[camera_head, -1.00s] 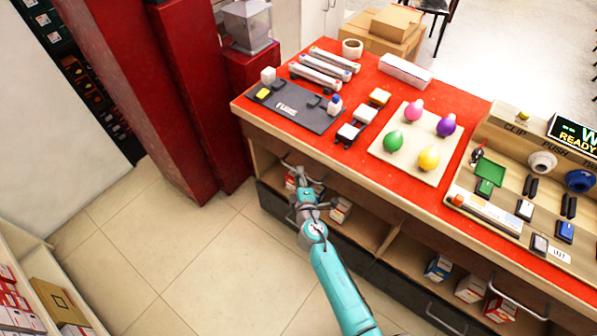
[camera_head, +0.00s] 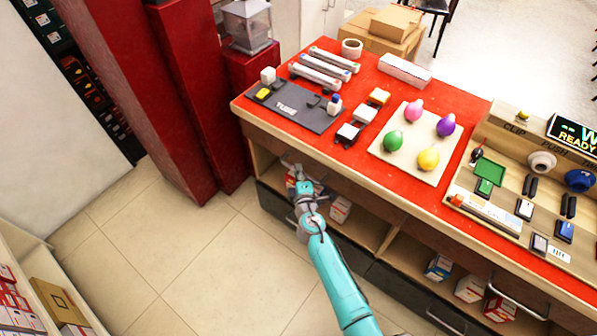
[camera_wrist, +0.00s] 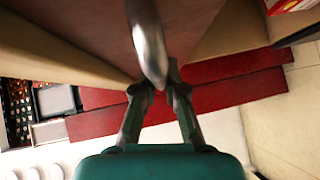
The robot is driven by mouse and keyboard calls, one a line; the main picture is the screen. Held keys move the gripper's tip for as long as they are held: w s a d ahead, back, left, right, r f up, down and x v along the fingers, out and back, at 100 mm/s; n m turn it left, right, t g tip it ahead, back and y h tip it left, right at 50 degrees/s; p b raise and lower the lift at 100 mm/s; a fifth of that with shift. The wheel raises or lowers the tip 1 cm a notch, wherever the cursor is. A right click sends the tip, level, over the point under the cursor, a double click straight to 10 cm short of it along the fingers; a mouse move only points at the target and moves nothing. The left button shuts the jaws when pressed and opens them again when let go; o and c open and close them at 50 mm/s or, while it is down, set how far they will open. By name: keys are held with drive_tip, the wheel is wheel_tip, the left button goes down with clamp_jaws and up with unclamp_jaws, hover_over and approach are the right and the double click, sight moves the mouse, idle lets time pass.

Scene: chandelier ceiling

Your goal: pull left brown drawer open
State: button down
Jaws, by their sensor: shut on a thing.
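The counter's left upper compartment holds a brown surface (camera_wrist: 85,25) that fills the top of the wrist view; I cannot tell whether it is the drawer's front or its inside. A curved silver handle (camera_wrist: 147,40) runs down from the top of the wrist view to between my gripper's fingers (camera_wrist: 158,88). The fingers are shut on this handle. In the head view my gripper (camera_head: 296,174) is at the left upper part of the counter front, where the wrist hides most of the handle. How far the drawer stands out cannot be told.
The red counter top (camera_head: 350,182) carries balloons and devices above my arm. A dark lower drawer front (camera_head: 275,204) lies below the gripper. Red pillars (camera_head: 185,100) stand to the left. Tiled floor (camera_head: 190,250) is free before the counter.

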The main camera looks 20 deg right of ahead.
drive_tip(key=s+a, duration=0.7)
drive_tip(key=a, duration=0.3)
drive_tip(key=s+a, duration=0.7)
drive_tip(key=a, duration=0.3)
drive_tip(key=shift+s, duration=0.35)
drive_tip(key=c, duration=1.2)
unclamp_jaws()
drive_tip(key=shift+a, duration=0.1)
drive_tip(key=s, duration=0.4)
drive_tip(key=s+a+r, duration=0.1)
drive_tip(key=s, duration=0.6)
drive_tip(key=shift+s+a+r, duration=0.3)
drive_tip(key=shift+s+a, duration=0.05)
drive_tip(key=shift+d, duration=0.1)
